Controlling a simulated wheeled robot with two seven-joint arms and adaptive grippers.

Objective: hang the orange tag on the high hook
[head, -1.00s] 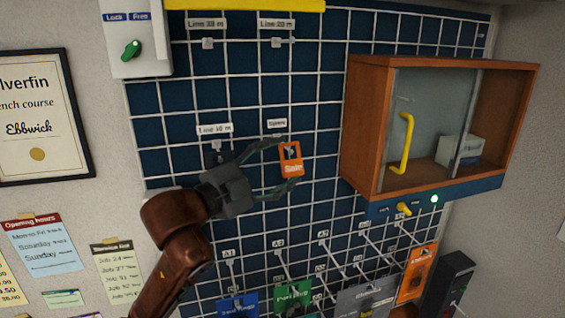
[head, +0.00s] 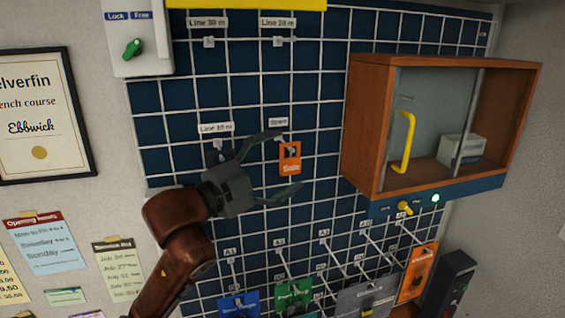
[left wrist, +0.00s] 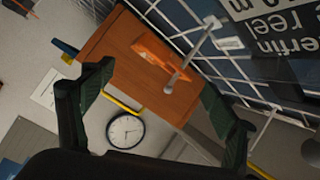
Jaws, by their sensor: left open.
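The orange tag (head: 290,159), lettered "Sale", hangs upright at a hook under a small white label (head: 278,122), at mid-height on the wire grid. My left gripper (head: 291,160) is open, with one finger above and one below the tag in the head view, and a gap to each. In the left wrist view the tag (left wrist: 155,54) sits on a metal peg (left wrist: 190,62) between the spread fingers of my left gripper (left wrist: 165,98). Two higher hooks, "Line 30 m" (head: 209,41) and "Line 20 m" (head: 278,41), look empty. My right gripper is not in view.
A wooden cabinet (head: 364,125) with a yellow handle (head: 405,142) juts out right of the tag. Several long pegs with packets, one blue (head: 238,304), stick out below. A switch box (head: 137,42) is at upper left. The upper grid is clear.

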